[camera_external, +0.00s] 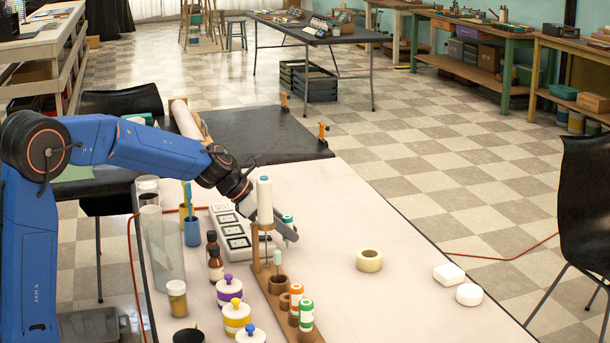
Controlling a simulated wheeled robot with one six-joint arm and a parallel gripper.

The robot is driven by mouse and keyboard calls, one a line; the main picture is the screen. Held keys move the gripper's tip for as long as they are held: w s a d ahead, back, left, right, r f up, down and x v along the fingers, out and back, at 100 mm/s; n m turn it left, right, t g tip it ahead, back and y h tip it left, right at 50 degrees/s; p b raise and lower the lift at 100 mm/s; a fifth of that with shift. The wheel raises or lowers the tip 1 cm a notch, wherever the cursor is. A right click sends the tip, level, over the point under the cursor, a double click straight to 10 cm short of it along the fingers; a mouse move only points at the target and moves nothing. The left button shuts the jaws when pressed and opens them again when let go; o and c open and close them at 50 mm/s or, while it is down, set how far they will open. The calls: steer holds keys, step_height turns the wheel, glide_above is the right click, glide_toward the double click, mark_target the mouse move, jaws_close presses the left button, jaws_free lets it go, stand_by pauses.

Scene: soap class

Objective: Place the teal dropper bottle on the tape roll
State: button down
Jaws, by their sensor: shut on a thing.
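The teal dropper bottle (287,219), small with a teal top, shows behind my gripper's finger. Its lower part is hidden. My gripper (289,234) is closed around it, low over the table near the far end of a brown wooden rack. The contact between jaws and bottle is partly hidden. The tape roll (369,261), pale yellow with an open centre, lies flat on the table to the right of my gripper. Nothing sits on it.
The brown rack (272,284) holds orange (296,301) and green (306,316) bottles. A tall white bottle (265,200) stands in front of my gripper. Jars with coloured knobs (237,316) are at front left. White soaps (469,294) lie at right. Bare table lies between rack and tape roll.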

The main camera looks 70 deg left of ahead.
steer(key=r, duration=0.9)
steer(key=shift+w+d+r, duration=0.15)
steer(key=shift+w+r, duration=0.1)
steer(key=shift+r, duration=0.05)
steer(key=w+d+r+m+h, duration=0.2)
steer(key=w+d, duration=0.4)
steer(key=w, duration=0.2)
steer(key=m+g+h, duration=0.1)
steer(key=m, duration=0.2)
glide_above(369, 254)
steer(key=shift+a+f, duration=0.1)
steer(key=shift+f, duration=3.85)
steer(key=shift+f, duration=0.1)
steer(key=c, duration=1.5)
jaws_free()
steer(key=shift+c, duration=0.2)
